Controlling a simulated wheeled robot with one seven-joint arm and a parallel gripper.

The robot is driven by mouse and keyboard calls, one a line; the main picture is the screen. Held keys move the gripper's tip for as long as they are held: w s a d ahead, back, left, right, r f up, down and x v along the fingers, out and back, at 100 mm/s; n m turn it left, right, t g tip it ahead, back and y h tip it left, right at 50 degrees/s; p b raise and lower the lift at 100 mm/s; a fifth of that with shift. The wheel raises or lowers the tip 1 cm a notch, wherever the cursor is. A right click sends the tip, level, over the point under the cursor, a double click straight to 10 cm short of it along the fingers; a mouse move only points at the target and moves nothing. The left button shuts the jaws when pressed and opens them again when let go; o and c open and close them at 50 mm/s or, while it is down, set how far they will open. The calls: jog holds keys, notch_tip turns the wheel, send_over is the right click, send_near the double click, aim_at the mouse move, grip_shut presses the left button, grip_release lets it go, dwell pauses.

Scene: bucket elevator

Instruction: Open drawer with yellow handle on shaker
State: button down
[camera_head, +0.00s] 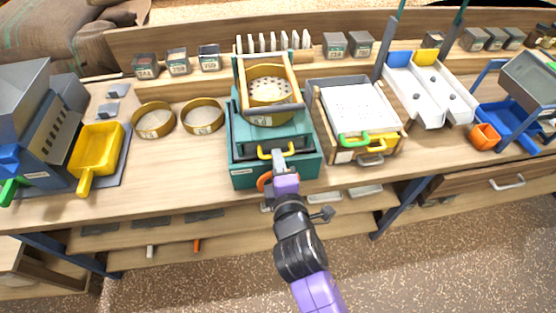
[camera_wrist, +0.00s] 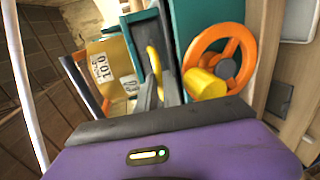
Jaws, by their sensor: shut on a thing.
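The teal shaker (camera_head: 245,172) stands at the middle of the bench, with a round sieve (camera_head: 268,90) in its frame on top. The yellow handle (camera_head: 264,153) is on its front face; it also shows in the wrist view (camera_wrist: 152,62). My gripper (camera_head: 279,160) is at this handle, with its fingers (camera_wrist: 158,92) closed around its lower part in the wrist view. The fingers hide part of the handle. I cannot tell whether the drawer behind it is drawn out at all.
An orange wheel (camera_wrist: 190,60) with a yellow knob (camera_wrist: 203,84) is close beside my fingers. A wooden box with a white perforated tray (camera_head: 358,108) and green handle stands right of the shaker. Two brass sieves (camera_head: 203,129) and a yellow scoop (camera_head: 96,149) stand left.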

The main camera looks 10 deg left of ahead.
jog(key=f+p+v, duration=0.1)
jog(key=f+v, duration=0.1)
jog(key=v, duration=0.8)
jog(key=shift+s, duration=0.3)
jog(key=shift+d+f, duration=0.1)
jog(key=shift+d, duration=0.05)
jog(key=c, duration=1.8)
grip_release()
jog(key=shift+o, duration=0.2)
jog(key=b+v, duration=0.1)
jog(key=v, duration=0.6)
jog(key=shift+s, duration=0.35)
